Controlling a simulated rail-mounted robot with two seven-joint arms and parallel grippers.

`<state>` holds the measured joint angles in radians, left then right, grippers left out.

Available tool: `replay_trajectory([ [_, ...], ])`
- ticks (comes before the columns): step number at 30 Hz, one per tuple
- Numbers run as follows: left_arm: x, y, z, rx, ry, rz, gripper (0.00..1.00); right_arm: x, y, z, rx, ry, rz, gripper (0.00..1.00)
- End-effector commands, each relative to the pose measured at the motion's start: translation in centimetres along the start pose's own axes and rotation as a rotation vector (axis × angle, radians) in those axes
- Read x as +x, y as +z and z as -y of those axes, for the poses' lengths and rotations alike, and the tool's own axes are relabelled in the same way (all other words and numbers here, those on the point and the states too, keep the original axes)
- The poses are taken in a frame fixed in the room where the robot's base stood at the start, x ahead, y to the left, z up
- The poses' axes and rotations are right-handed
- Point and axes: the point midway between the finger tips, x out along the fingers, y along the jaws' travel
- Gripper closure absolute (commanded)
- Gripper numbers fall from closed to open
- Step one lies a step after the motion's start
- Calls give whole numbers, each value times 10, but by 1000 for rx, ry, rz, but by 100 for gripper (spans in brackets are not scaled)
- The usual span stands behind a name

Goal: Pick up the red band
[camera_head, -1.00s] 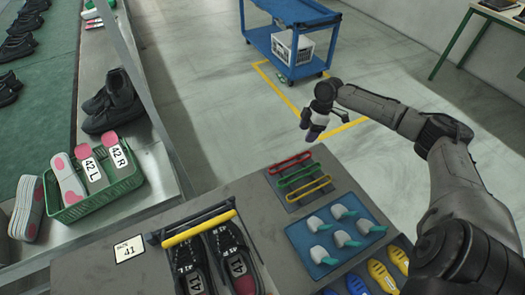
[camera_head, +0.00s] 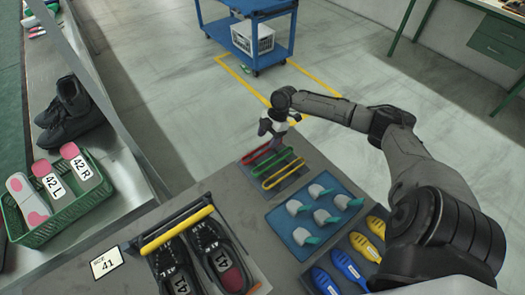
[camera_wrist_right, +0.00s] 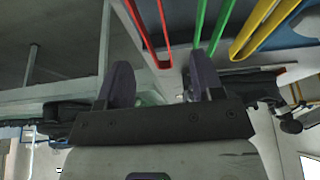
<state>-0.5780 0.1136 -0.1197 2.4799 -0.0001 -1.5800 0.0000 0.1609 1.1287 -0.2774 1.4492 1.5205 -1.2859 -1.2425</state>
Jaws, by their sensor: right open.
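The red band (camera_head: 254,155) is a long thin loop lying on the dark mat at the table's far edge, leftmost of three bands. In the right wrist view the red band (camera_wrist_right: 140,27) comes down from the top, its near end in line with the gap between the fingers. My right gripper (camera_head: 277,142) is over the far end of the bands; in the wrist view the gripper (camera_wrist_right: 162,78) is open and empty. Whether a finger touches the band cannot be told. My left gripper is not in view.
The green band (camera_head: 272,161) and yellow band (camera_head: 283,173) lie close beside it. A blue tray (camera_head: 276,222) of several grey-and-teal pieces is nearer. A shoe pair (camera_head: 205,258) lies at the front, a green basket (camera_head: 40,235) left. A blue cart (camera_head: 280,52) stands beyond.

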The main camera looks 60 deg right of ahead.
Motion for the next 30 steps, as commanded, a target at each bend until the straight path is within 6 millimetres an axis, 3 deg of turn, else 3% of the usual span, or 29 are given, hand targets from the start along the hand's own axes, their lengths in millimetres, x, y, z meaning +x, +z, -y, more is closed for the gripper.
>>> replay_trajectory([
  [8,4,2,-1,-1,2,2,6,13,0,-2,0,0,-1,39],
  [18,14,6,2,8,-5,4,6,53,0,-5,1,-1,0,39],
  [25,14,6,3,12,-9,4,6,54,0,-5,0,1,1,39],
  [30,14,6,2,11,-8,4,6,54,0,-5,0,0,1,55],
])
